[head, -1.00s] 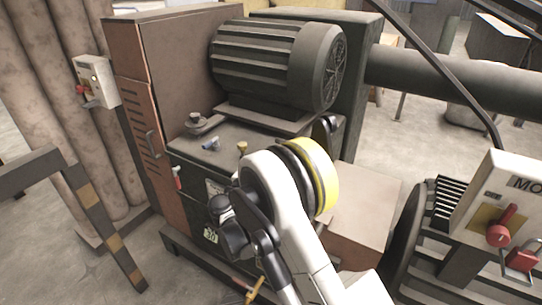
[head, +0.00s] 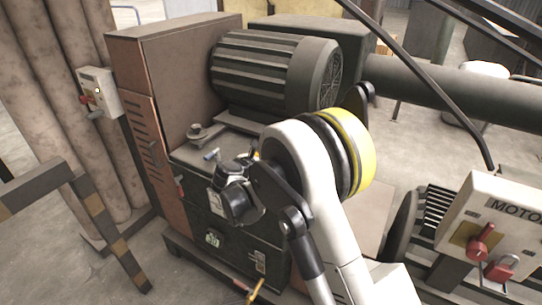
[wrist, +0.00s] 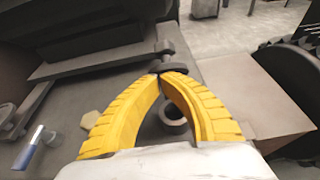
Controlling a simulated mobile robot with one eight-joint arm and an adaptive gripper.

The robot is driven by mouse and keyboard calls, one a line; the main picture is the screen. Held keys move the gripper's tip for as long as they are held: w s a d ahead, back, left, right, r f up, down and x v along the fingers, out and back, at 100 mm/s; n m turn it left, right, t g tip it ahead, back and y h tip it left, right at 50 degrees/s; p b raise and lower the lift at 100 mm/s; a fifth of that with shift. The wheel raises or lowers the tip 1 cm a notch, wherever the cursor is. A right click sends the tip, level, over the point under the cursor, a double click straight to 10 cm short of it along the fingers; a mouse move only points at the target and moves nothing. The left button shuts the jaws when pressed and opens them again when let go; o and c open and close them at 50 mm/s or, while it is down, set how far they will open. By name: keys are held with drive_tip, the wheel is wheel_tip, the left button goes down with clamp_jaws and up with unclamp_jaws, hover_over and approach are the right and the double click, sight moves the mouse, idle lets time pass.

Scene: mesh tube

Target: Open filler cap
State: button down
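My gripper (wrist: 167,76) shows in the wrist view as two curved yellow fingers whose tips meet, with nothing visible held between them. A dark round ring with a hollow centre (wrist: 172,118) shows through the gap between the fingers. A dark knob on a post (wrist: 168,52) stands just beyond the tips; I cannot tell whether they touch it. A dark round cap-like fitting with a lever (head: 197,131) sits on the cabinet top, left of my arm. I cannot tell which of these is the filler cap.
A blue-handled valve (head: 211,154) stands on the cabinet top, and it also shows in the wrist view (wrist: 30,148). A pale hex fitting (wrist: 92,122) is left of the fingers. The large ribbed motor (head: 265,72) rises behind. A red-handled switch box (head: 485,225) is at right.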

drive_tip(key=w+d+r+g+y+p, duration=0.1)
drive_tip(key=g+p, duration=0.1)
drive_tip(key=w+r+g+y+p, duration=0.1)
drive_tip(key=p, duration=0.1)
drive_tip(key=shift+w+d+r+g+y, duration=0.2)
drive_tip(key=shift+d+g+y, duration=0.1)
drive_tip(key=shift+d+g, duration=0.1)
drive_tip(key=w+g+y+p, duration=0.1)
drive_tip(key=w+d+g+y+p, duration=0.1)
drive_tip(key=g, duration=0.1)
drive_tip(key=shift+w+d+p, duration=0.25)
drive_tip(key=shift+w+p, duration=0.05)
drive_tip(key=shift+p, duration=0.15)
drive_tip(key=shift+w, duration=0.15)
